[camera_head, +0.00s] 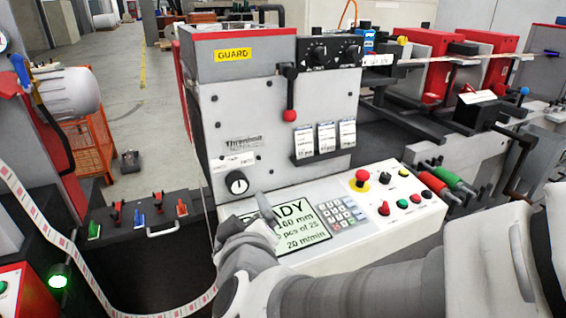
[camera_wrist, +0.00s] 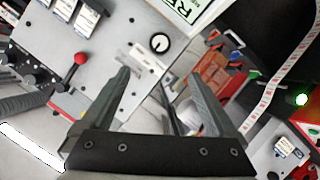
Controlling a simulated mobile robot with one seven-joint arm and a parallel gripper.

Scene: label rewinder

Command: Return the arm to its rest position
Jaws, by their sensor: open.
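My gripper (camera_wrist: 157,95) is open and empty in the wrist view, its two dark fingers spread apart. In the head view my arm reaches in from the lower right, and the gripper end (camera_head: 262,215) is in front of the control panel, covering part of the screen (camera_head: 300,228). The screen reads "READY" with some smaller lines. In the wrist view the machine's grey front plate (camera_wrist: 95,62) and a black dial (camera_wrist: 159,43) lie beyond the fingers. I cannot tell the exact gap between the fingers and the machine.
A red-knobbed lever (camera_head: 289,100) sticks out from the front plate. The sloped panel carries a red emergency button (camera_head: 360,179) and other buttons. A printed label web (camera_head: 62,245) loops at the left. Orange crates (camera_head: 92,145) stand on the floor behind.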

